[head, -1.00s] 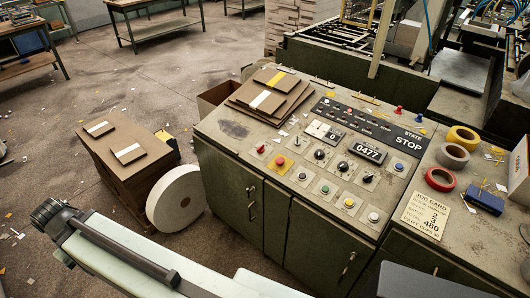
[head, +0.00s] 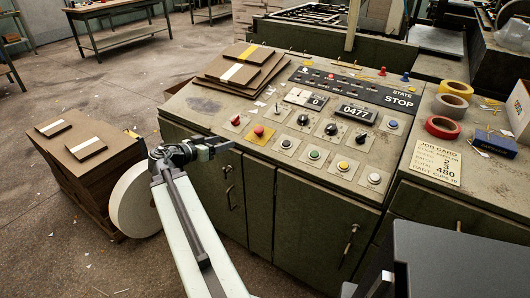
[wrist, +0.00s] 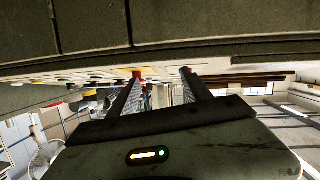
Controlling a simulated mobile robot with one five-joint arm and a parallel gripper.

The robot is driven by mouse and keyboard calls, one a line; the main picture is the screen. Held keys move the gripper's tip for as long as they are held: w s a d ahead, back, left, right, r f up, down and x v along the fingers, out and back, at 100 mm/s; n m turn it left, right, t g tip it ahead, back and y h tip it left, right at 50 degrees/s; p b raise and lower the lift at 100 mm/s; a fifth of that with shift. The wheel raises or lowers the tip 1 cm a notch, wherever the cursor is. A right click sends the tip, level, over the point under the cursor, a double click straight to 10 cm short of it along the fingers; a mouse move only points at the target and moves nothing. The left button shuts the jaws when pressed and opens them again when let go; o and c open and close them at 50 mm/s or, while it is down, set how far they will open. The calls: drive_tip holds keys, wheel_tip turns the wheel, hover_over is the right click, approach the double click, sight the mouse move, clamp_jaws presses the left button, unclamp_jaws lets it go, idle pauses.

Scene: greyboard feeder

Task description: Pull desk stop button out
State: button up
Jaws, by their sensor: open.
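The control desk (head: 190,104) has a sloped panel with several buttons and knobs. A red mushroom button on a yellow plate (head: 259,130), likely the desk stop button, is near the panel's front left. Another red button (head: 236,120) sits just left of it. My gripper (head: 222,146) is open and empty at the desk's front left edge, left of and nearer than the yellow-plate button, apart from it. In the wrist view the desk appears upside down above my gripper (wrist: 162,80). Red spots show by both fingertips; the left one (wrist: 137,73) has yellow beside it.
Cardboard sheets (head: 238,70) lie at the panel's back left. Stacked board (head: 90,165) and a white roll (head: 135,203) stand left of the desk. Tape rolls (head: 443,127) and a job card (head: 435,162) lie right. The display reads STOP.

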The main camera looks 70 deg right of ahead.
sight(266, 131)
drive_tip(key=s+d+m+g+b, duration=0.1)
drive_tip(key=s+d, duration=0.1)
drive_tip(key=s, duration=0.1)
drive_tip(key=s+d+m+h, duration=0.1)
drive_tip(key=s+d, duration=0.1)
drive_tip(key=s+d+r+m+g+h+b, duration=0.1)
drive_tip(key=s+d, duration=0.1)
drive_tip(key=s, duration=0.1)
drive_tip(key=shift+s+g+b, duration=0.3)
drive_tip(key=shift+s, duration=0.05)
drive_tip(key=shift+s+r+m, duration=0.1)
drive_tip(key=shift+r+m, duration=0.2)
drive_tip(key=x, duration=0.7)
drive_tip(key=shift+s+d, duration=0.1)
drive_tip(key=shift+d, duration=0.3)
clamp_jaws()
drive_tip(key=shift+s+a, duration=0.1)
